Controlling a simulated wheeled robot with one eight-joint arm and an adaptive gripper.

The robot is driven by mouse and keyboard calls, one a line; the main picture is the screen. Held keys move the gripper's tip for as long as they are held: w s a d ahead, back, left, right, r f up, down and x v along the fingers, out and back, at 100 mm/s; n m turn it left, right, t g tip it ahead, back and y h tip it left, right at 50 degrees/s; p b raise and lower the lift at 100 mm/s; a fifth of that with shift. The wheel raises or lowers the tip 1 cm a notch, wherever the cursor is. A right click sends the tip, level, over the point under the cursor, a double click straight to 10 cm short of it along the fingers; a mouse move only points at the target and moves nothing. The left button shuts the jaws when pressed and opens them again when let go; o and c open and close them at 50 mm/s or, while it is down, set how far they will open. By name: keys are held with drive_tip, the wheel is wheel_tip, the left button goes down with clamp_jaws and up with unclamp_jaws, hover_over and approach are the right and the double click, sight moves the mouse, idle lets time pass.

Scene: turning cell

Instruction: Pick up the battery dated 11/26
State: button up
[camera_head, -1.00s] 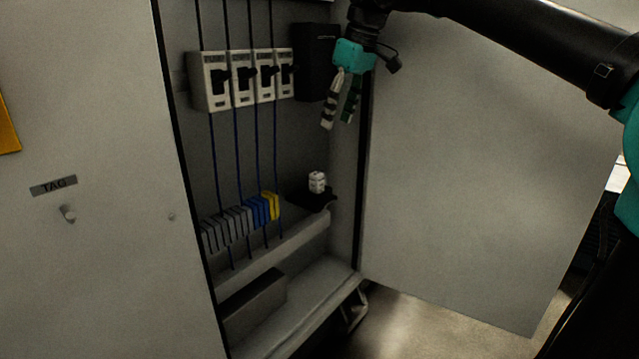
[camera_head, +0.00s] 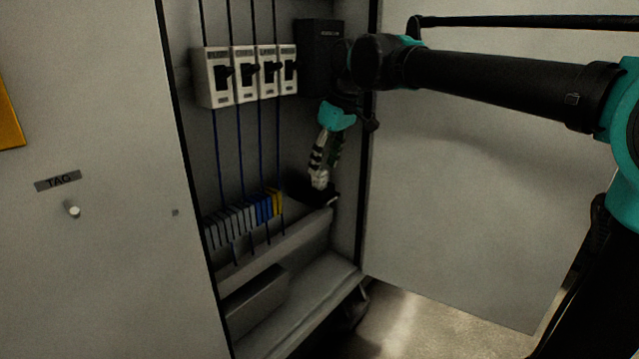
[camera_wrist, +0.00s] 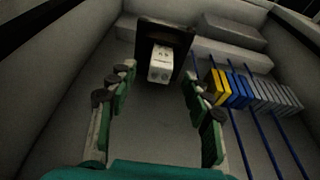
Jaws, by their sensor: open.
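A small white block with dark print, which looks like the battery (camera_head: 319,183), sits on a black holder (camera_head: 329,197) inside the open cabinet. Its print is too small to read, so I cannot tell its date. My gripper (camera_head: 324,174) is directly above it, pointing down, with its fingertips close to the block in the head view. In the wrist view my gripper (camera_wrist: 158,80) is open and empty, and the battery (camera_wrist: 160,65) shows just beyond and between the fingertips. The black holder (camera_wrist: 178,36) shows around and behind it. I cannot tell whether a finger touches the battery.
Grey, blue and yellow terminal blocks (camera_head: 245,217) stand left of the holder. Breaker switches (camera_head: 247,77) with thin blue wires and a black box (camera_head: 318,55) are above. The cabinet's side wall and open door (camera_head: 470,180) are close on the right.

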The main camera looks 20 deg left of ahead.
sight(321, 171)
drive_tip(key=shift+x, duration=1.7)
drive_tip(key=shift+a, duration=0.1)
clamp_jaws()
